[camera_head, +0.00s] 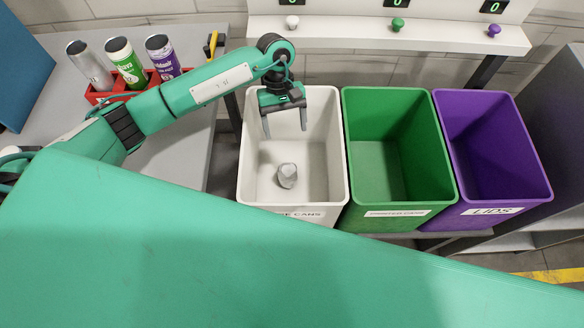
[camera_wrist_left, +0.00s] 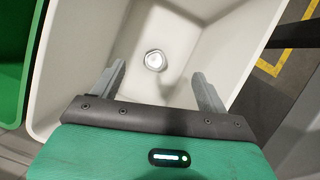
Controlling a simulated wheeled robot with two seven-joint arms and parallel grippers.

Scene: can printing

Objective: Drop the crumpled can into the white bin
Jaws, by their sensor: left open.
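The crumpled can (camera_head: 287,175) is small and grey and lies inside the white bin (camera_head: 338,160), on its floor. My left gripper (camera_head: 285,122) is above the white bin, open and empty, with its fingers pointing down. In the left wrist view the can (camera_wrist_left: 155,61) shows between and beyond the two spread fingers (camera_wrist_left: 158,85), apart from them. The white bin's wall (camera_wrist_left: 70,65) surrounds it there. My right gripper is in neither view.
A green bin (camera_head: 440,150) and a purple bin (camera_head: 535,150) stand to the right of the white one. Silver, green and purple cans (camera_head: 90,66) stand by a red holder (camera_head: 97,97) on the grey table (camera_head: 180,150) at left. A shelf with counters and knobs (camera_head: 390,35) is behind the bins.

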